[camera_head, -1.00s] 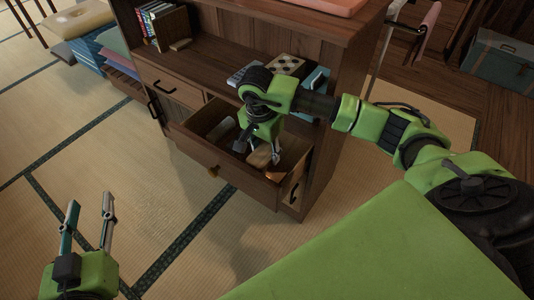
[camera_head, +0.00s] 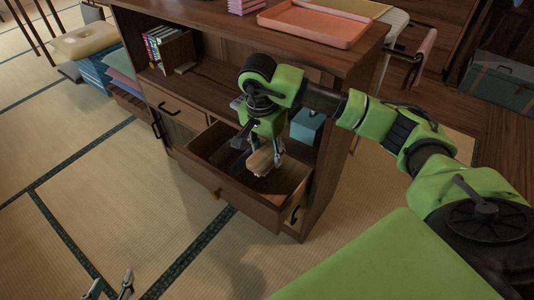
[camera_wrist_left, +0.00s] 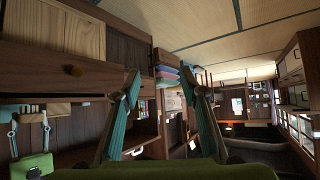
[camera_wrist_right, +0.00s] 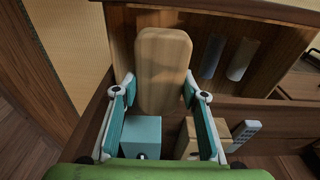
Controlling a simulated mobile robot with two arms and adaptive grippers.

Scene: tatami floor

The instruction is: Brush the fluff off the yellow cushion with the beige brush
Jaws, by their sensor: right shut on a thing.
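The beige brush (camera_head: 259,162) is between the fingers of my right gripper (camera_head: 266,150), which is shut on it just above the open drawer (camera_head: 232,192). In the right wrist view the brush (camera_wrist_right: 162,70) stands long and pale between the two fingers. Its bristles are not visible there.
The wooden cabinet (camera_head: 225,75) stands around my right gripper, with books (camera_head: 162,45) on its shelf and a pink tray (camera_head: 312,24) on top. A blue box (camera_head: 307,125) sits beside the right gripper. Tatami floor (camera_head: 120,190) is clear left of the drawer.

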